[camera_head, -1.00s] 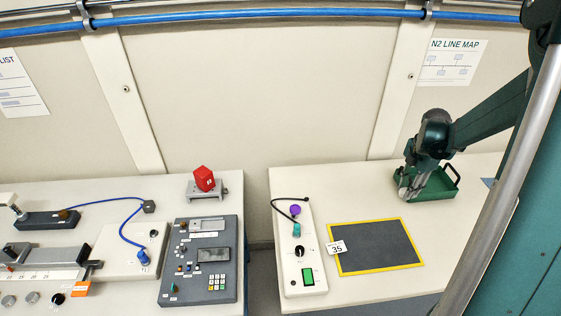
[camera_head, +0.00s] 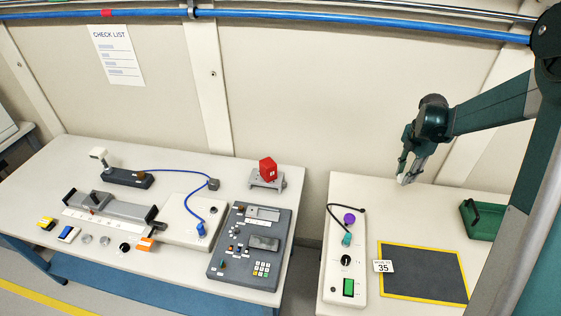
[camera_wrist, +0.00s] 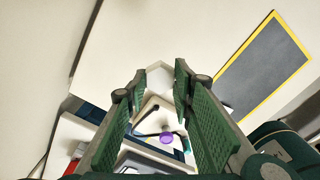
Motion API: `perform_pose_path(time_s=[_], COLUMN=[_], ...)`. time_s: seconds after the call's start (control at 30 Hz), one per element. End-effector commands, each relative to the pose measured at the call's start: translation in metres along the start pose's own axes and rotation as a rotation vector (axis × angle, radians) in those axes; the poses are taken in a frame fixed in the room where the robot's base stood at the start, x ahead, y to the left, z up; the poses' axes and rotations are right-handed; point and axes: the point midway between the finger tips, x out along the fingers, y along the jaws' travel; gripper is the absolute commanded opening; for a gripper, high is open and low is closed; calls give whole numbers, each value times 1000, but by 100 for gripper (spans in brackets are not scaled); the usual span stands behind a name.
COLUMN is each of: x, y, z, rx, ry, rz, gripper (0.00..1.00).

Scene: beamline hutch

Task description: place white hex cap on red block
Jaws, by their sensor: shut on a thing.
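The red block (camera_head: 268,168) sits on a grey stand (camera_head: 267,183) at the back right corner of the left table. My gripper (camera_head: 407,174) is above the back left part of the right table, well to the right of the red block. It is shut on the white hex cap (camera_wrist: 158,76), which shows between the fingertips in the wrist view. In the head view the cap is only a small pale shape at the fingertips. My gripper also shows in the wrist view (camera_wrist: 157,84).
A green tray (camera_head: 480,219) stands on the right table. A dark mat with a yellow border (camera_head: 422,243), a white control box with a purple knob (camera_head: 347,265) and a black cable are nearby. A keypad console (camera_head: 262,268) is in front of the red block. A gap separates the tables.

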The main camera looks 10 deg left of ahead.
Motion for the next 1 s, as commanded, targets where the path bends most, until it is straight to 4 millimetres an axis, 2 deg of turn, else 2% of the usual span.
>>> perform_pose_path(time_s=[0.1, 0.57, 1.0], x=[-7, -27, -45], y=[31, 137, 223], z=[-23, -118, -231], rx=[-45, -207, -361], ry=[0, 0, 0], rz=[0, 0, -1], gripper=[18, 18, 18])
